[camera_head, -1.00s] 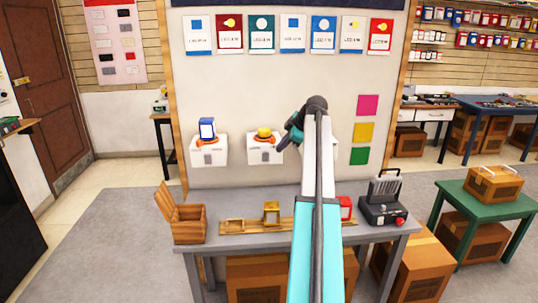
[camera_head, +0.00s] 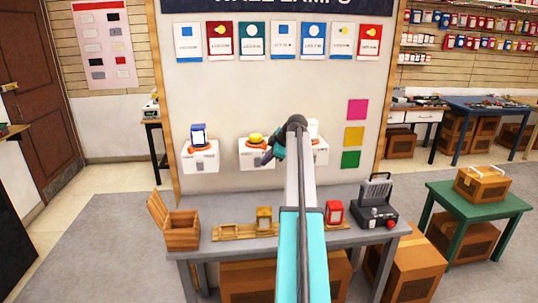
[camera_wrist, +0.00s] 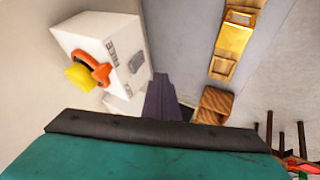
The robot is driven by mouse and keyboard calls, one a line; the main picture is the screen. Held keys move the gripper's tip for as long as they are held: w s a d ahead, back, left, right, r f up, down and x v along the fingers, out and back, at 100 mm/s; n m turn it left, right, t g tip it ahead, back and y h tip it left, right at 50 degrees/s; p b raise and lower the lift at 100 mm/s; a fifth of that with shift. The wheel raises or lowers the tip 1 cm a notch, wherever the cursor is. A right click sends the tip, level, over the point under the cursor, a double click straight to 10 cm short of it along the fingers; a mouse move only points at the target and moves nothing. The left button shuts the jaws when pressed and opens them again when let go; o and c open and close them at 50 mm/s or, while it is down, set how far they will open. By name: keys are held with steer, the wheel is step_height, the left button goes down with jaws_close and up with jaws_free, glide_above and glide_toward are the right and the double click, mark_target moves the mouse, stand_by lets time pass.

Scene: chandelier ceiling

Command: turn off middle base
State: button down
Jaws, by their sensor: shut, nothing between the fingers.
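The middle base (camera_head: 252,160) is a white box on the wall panel with an orange ring and a yellow lamp (camera_head: 255,139) on top. In the wrist view the base (camera_wrist: 120,38) is at upper left, with a grey switch (camera_wrist: 140,62) on its face. My gripper (camera_head: 267,157) is at the right side of the middle base in the head view and covers part of it. It is shut and empty; whether it touches the base cannot be told. In the wrist view its dark fingers (camera_wrist: 163,98) point at the area just below the switch.
A left base (camera_head: 200,160) holds a blue-and-white lamp. A right base (camera_head: 320,152) is partly hidden behind my arm. The grey table (camera_head: 215,258) below holds an open wooden box (camera_head: 181,230), a wooden rail, a red block (camera_head: 334,212) and a dark case (camera_head: 374,208).

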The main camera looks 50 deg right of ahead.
mark_target(256, 160)
steer(key=w+d+f+p, duration=0.2)
steer(key=w+p, duration=0.1)
steer(key=w, duration=0.2)
steer(key=shift+w+d+f, duration=0.25)
steer(key=shift+d, duration=0.1)
steer(key=shift+b, duration=0.35)
steer(key=shift+w+d, duration=0.15)
steer(key=shift+r, duration=0.2)
stand_by(0.4)
steer(key=shift+r, duration=0.7)
